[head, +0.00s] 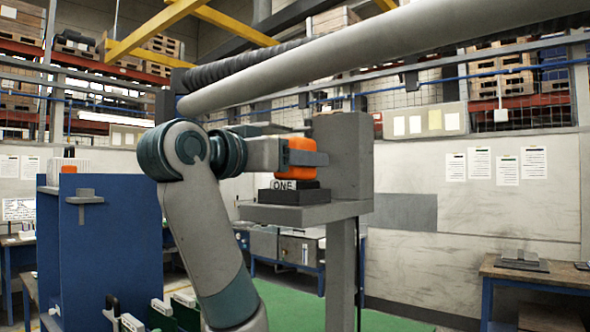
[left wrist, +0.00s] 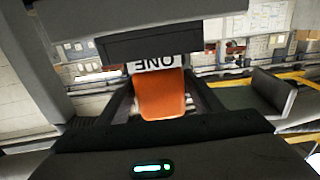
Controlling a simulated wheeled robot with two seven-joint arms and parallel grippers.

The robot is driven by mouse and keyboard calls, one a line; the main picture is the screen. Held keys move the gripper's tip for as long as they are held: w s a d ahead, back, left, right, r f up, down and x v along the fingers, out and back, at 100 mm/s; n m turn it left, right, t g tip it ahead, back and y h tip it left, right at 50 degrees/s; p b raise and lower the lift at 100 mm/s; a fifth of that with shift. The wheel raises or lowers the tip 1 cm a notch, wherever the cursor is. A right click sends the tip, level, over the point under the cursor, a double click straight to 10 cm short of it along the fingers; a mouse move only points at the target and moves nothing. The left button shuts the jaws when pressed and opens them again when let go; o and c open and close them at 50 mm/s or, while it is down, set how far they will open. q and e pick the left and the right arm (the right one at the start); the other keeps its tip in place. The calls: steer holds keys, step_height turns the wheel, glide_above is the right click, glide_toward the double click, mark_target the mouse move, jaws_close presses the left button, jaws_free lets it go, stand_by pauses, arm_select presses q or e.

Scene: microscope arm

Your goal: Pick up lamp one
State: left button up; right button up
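Lamp one shows as an orange block (head: 299,154) on a dark stand (head: 294,196) with a white label reading ONE (head: 284,184). The stand rests on a grey shelf (head: 305,213). My left gripper (head: 318,159) reaches in from the left at the orange block's height, with one finger across its near side. In the left wrist view the orange block (left wrist: 160,96) lies between my two fingers, the label upside down behind it. Whether the fingers press on it is not clear. My right gripper is not in view.
A grey upright panel (head: 352,155) stands right behind the lamp, over a post (head: 341,270). A thick grey tube (head: 330,65) crosses above. A blue cabinet (head: 105,250) stands at the left. A wooden bench (head: 535,275) is at the right. Green floor lies beyond.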

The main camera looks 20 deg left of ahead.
mark_target(295, 141)
arm_select(q)
steer(key=c, duration=0.8)
steer(key=shift+r, duration=0.2)
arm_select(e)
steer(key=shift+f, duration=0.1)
